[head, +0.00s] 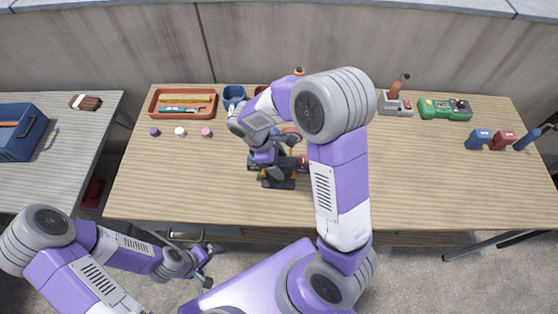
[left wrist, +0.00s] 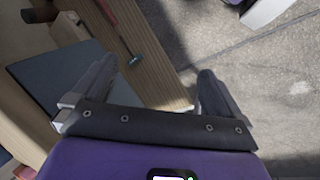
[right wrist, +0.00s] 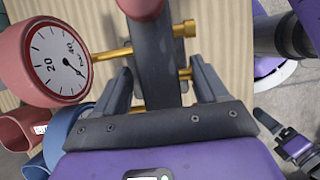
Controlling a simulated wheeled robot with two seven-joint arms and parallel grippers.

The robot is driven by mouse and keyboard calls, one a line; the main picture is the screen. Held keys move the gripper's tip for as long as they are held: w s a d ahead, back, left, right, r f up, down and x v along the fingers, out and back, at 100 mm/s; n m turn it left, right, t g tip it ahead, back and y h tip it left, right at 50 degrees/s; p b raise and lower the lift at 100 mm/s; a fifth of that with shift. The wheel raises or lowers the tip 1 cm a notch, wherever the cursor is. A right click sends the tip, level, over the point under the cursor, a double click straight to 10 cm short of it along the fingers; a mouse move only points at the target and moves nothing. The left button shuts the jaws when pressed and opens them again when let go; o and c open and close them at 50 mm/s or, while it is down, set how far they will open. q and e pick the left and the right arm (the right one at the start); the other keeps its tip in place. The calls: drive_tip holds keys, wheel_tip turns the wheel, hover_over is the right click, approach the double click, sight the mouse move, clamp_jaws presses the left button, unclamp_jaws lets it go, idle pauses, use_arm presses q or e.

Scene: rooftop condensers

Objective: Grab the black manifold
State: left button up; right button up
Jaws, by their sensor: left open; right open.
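The black manifold (right wrist: 155,50) has a dark body, brass fittings and a red-rimmed gauge (right wrist: 50,62) with a white dial. In the right wrist view its body lies between the open fingers of my right gripper (right wrist: 163,82); I cannot tell if they touch it. In the head view the manifold (head: 280,183) is on the middle of the wooden table, largely hidden under my right gripper (head: 277,164) and arm. My left gripper (head: 206,264) is open and empty in front of the table; its fingers (left wrist: 155,85) also show in the left wrist view.
An orange tray (head: 153,103) with tools, a blue cup (head: 234,94) and small caps (head: 180,132) are at the table's left. A green device (head: 444,108), a grey-based tool (head: 396,105) and blue and red items (head: 480,139) are at right. A blue toolbox (head: 20,140) stands on the side table.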

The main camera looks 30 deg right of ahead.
drive_tip(key=shift+s+d+f, duration=0.1)
drive_tip(key=shift+f, duration=0.2)
clamp_jaws()
drive_tip(key=shift+r, duration=0.1)
